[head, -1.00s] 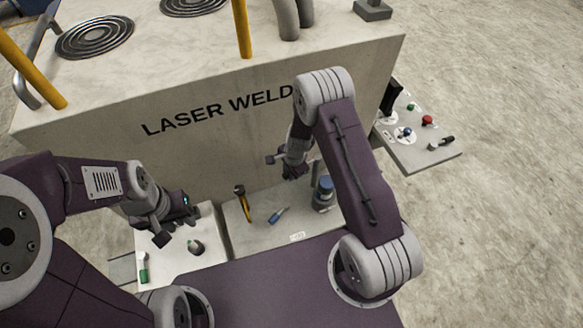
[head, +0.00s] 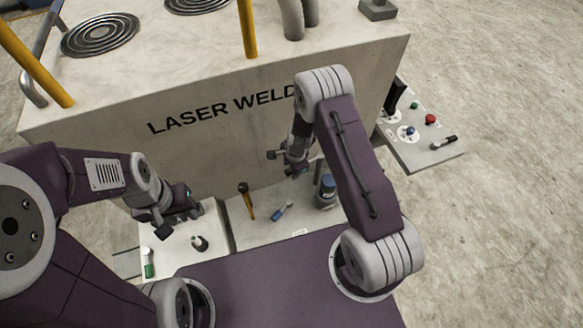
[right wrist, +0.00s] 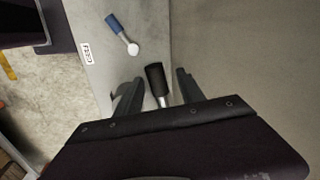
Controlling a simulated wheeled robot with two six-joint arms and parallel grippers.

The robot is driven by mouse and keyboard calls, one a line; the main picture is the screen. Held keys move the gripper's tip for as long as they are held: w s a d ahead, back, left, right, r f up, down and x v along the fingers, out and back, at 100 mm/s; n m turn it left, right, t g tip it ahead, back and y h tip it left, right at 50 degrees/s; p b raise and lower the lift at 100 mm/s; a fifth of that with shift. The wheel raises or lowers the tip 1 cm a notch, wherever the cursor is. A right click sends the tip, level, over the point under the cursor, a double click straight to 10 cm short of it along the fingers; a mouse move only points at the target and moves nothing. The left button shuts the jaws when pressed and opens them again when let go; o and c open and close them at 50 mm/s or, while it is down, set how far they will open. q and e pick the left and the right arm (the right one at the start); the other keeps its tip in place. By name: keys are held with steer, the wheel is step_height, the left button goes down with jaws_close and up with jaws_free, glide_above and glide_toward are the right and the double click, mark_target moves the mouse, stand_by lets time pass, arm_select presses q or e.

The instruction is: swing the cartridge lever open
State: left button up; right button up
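In the right wrist view a black handle on a thin metal rod (right wrist: 156,78), which I take to be the cartridge lever, stands between the fingers of my right gripper (right wrist: 157,94). The fingers are spread, with a gap on both sides of the handle. In the head view my right gripper (head: 283,163) is over the back of the low shelf, close to the welder's front; I cannot pick out the black handle there. My left gripper (head: 179,222) is open and empty above the white panel (head: 180,262).
A green-handled item (head: 149,264) and a dark knob (head: 199,243) are on the white panel. The welder's wall (head: 200,160) rises behind.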

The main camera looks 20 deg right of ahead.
step_height(320, 180, up, 9)
steer(key=s+p, duration=0.1)
steer(key=p, duration=0.2)
steer(key=shift+s+d, duration=0.2)
steer(key=shift+s, duration=0.2)
steer(key=shift+f, duration=0.1)
